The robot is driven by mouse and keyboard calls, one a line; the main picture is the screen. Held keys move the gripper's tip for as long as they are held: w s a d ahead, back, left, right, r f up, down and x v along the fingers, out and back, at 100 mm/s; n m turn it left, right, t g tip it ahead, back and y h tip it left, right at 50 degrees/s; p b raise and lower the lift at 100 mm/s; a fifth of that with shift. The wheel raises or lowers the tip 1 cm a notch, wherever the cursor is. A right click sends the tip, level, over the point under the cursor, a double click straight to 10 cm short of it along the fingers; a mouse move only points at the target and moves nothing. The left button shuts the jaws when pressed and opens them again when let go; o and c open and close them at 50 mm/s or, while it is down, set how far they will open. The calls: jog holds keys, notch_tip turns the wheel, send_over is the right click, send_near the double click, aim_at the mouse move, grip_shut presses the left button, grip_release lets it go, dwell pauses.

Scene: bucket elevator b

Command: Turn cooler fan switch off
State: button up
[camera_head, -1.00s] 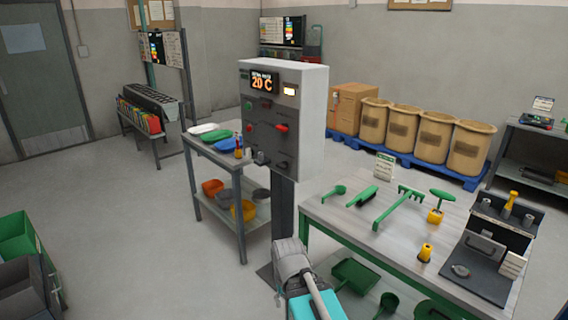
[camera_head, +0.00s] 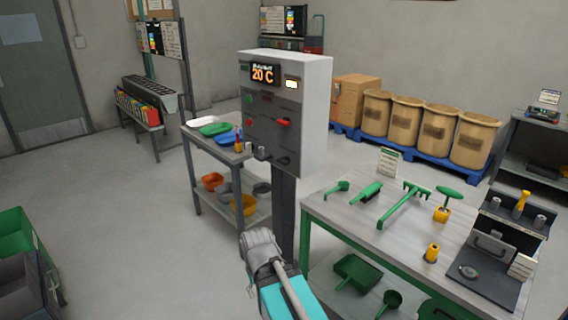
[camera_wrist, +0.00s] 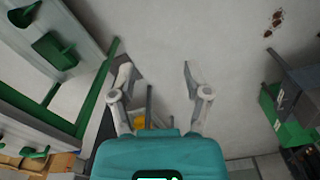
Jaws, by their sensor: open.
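The grey control box (camera_head: 285,110) stands on a dark post (camera_head: 283,215), with an orange "20 C" display at its top. Its front has a green button (camera_head: 248,99), a red button (camera_head: 249,122), a red handle-like switch (camera_head: 282,122) and dark knobs (camera_head: 261,154) low down. The labels are too small to read, so I cannot tell which is the fan switch. My gripper (camera_wrist: 155,80) is open and empty in the wrist view, its fingers spread above the floor. The box's front is not visible in the wrist view. My arm is below the box in the head view.
A workbench (camera_head: 340,210) with green tools stands right of the post. A trolley (camera_head: 220,160) with plates and bins stands on the left, close to the box. Green and dark bins (camera_head: 20,245) are at the lower left. Floor between them is clear.

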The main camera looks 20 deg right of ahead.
jog(key=shift+o, duration=1)
jog(key=shift+w+d, duration=0.1)
jog(key=shift+w, duration=0.15)
jog(key=shift+o, duration=0.8)
jog(key=w+d+f+m+h+b, duration=0.1)
jog(key=w+d, duration=0.1)
jog(key=w, duration=0.4)
jog(key=w+d+f+m+t+h+b, duration=0.1)
jog(key=w+d+m+h+b, duration=0.1)
jog(key=w, duration=0.3)
jog(key=shift+w+d+m+h, duration=0.3)
jog(key=shift+w+d, duration=0.05)
jog(key=shift+d, duration=0.2)
jog(key=m+t+h+b, duration=0.5)
jog(key=m+h+b, duration=0.5)
jog(key=h, duration=0.3)
send_near(281, 162)
jog(key=a, duration=0.2)
jog(key=shift+s+a+f, duration=0.2)
jog(key=shift+s+f, duration=0.1)
jog(key=shift+s, duration=0.1)
jog(key=x, duration=1.3)
jog(key=shift+w+d+r, duration=0.2)
jog(key=shift+d, duration=0.15)
